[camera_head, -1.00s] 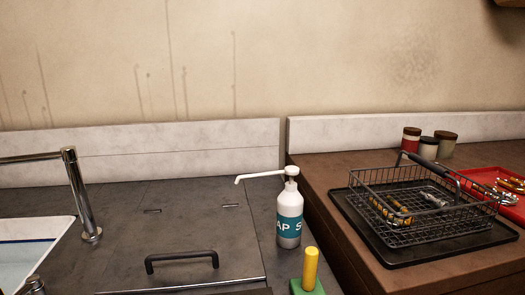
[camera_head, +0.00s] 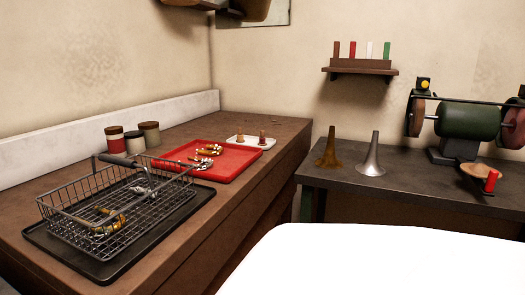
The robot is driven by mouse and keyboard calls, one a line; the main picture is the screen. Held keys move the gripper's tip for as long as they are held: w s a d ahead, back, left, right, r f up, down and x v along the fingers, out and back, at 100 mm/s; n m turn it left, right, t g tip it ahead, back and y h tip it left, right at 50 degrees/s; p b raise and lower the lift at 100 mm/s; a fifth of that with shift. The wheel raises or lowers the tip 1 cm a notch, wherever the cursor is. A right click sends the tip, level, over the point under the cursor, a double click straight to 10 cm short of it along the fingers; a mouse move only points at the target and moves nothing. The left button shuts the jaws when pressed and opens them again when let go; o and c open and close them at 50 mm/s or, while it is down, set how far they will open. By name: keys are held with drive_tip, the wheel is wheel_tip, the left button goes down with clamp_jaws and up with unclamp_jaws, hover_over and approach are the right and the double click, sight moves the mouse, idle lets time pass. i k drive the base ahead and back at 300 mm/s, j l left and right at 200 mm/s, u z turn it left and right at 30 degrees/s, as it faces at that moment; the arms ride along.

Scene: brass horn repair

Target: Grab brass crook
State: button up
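A wire basket (camera_head: 75,205) with a raised handle stands on a black tray (camera_head: 98,268) on the brown counter. In it lie a curved brass-coloured piece (camera_head: 108,222) and a silver piece (camera_head: 140,190). A red tray (camera_head: 232,168) behind it holds several small brass and silver curved pieces (camera_head: 208,150). I cannot tell which of the brass pieces is the crook. My gripper is not in view.
Three lidded jars (camera_head: 134,147) stand by the wall behind the basket. A dark bench (camera_head: 420,190) at right carries a brass cone (camera_head: 328,150), a silver cone (camera_head: 373,158) and a green grinder (camera_head: 468,120).

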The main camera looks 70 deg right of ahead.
sight(211, 153)
drive_tip(key=z, duration=1.65)
drive_tip(key=i+l, duration=0.15)
